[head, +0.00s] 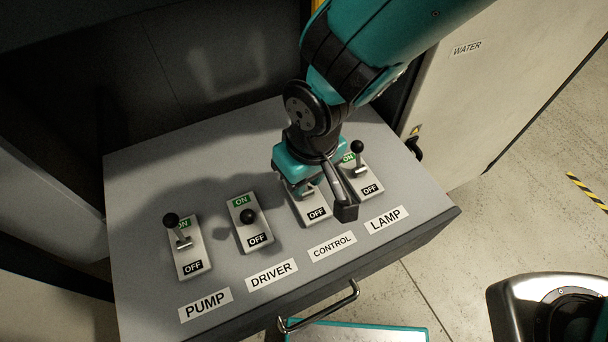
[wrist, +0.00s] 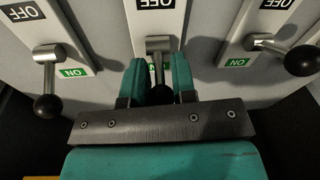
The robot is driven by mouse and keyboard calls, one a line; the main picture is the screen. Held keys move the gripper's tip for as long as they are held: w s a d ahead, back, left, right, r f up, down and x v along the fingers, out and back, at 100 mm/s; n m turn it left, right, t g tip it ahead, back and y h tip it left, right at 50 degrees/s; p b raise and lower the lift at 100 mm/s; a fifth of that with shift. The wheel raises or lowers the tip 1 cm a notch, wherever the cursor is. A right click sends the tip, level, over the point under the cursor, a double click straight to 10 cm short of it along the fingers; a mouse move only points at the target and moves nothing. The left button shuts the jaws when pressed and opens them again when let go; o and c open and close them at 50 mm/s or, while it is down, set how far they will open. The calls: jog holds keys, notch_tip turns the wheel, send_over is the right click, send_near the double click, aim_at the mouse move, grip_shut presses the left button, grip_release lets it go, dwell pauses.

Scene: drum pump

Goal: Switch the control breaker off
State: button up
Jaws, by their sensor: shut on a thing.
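The control breaker (head: 303,208) is a pale plate with a black OFF label (head: 317,214) at its near end, above the CONTROL sign (head: 332,247). In the head view my gripper (head: 306,188) covers its far end and ON label. In the wrist view the control breaker (wrist: 157,22) is in the middle, with OFF at the top. Its lever (wrist: 159,62) leans away from OFF, and its dark knob (wrist: 160,92) sits between the two teal fingers of my gripper (wrist: 157,80). The fingers are shut on the lever's knob end.
The pump (head: 189,250), driver (head: 250,226) and lamp (head: 361,176) breakers stand in the same row on the grey panel top (head: 140,190), with black-knobbed levers. The lamp lever is close beside my gripper. A drawer handle (head: 320,309) juts from the front.

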jog(key=t+b, duration=0.1)
jog(key=t+y+b, duration=0.1)
jog(key=b, duration=0.1)
jog(key=s+b, duration=0.1)
jog(key=shift+d+f+t+y+b, duration=0.25)
jog(key=shift+f+t+y+b, duration=0.05)
jog(key=shift+t+b, duration=0.1)
jog(key=t+b, duration=0.1)
jog(key=b, duration=0.1)
jog(key=t+y+b, duration=0.1)
jog(key=b, duration=0.2)
jog(key=shift+s+d+t+y+b, duration=0.25)
jog(key=shift+s+t+y+b, duration=0.05)
jog(key=shift+s+t+y, duration=0.1)
jog(key=t+b, duration=0.1)
jog(key=b, duration=0.2)
jog(key=shift+s+d+y, duration=0.1)
jog(key=shift+s+y, duration=0.05)
jog(key=shift+y, duration=0.25)
jog(key=shift+d+r+t+b, duration=0.15)
jog(key=shift+t+b, duration=0.35)
jog(key=shift+b, duration=0.25)
jog(key=shift+r, duration=0.1)
jog(key=o, duration=0.8)
jog(key=shift+s, duration=0.1)
